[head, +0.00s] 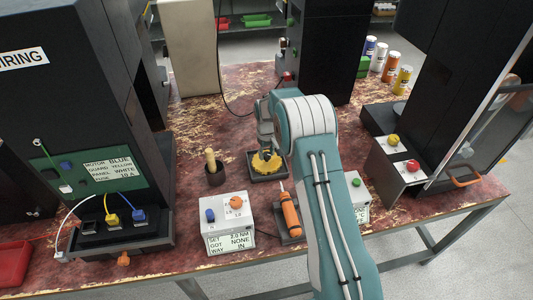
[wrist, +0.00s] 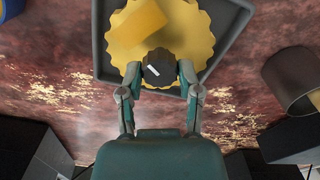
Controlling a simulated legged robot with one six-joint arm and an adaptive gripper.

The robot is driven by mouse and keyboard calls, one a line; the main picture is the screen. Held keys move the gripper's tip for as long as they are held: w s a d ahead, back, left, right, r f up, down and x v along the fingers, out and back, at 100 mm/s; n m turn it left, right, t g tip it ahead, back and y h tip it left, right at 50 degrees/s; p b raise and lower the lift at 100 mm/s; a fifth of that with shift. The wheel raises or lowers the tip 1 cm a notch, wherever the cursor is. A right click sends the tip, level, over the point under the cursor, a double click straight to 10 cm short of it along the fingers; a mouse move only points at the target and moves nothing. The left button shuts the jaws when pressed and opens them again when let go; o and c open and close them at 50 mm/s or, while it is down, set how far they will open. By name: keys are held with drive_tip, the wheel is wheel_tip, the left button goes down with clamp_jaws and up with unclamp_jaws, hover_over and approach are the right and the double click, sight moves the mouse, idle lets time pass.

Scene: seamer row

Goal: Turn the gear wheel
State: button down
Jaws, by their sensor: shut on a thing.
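The yellow toothed gear wheel (head: 266,163) sits in a dark square tray (head: 286,177) in the middle of the table, in the head view. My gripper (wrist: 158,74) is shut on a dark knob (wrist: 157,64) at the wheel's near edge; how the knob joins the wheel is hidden. In the head view my gripper (head: 266,145) is over the wheel, and my arm partly covers the area to its right.
A dark cup with a wooden-handled tool (head: 211,163) stands left of the tray. A white control box (head: 228,218) and an orange screwdriver (head: 289,215) are in front. Tall black cabinets (head: 75,90) flank the table. A box with yellow and red buttons (head: 403,160) is at right.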

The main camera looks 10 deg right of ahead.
sight(266, 154)
drive_tip(key=m, duration=0.5)
drive_tip(key=shift+f+m, duration=0.1)
drive_tip(key=shift+m, duration=0.2)
drive_tip(key=m, duration=0.5)
drive_tip(key=shift+m, duration=0.4)
drive_tip(key=shift+c, duration=1.5)
unclamp_jaws()
wheel_tip(266, 154, up, 12)
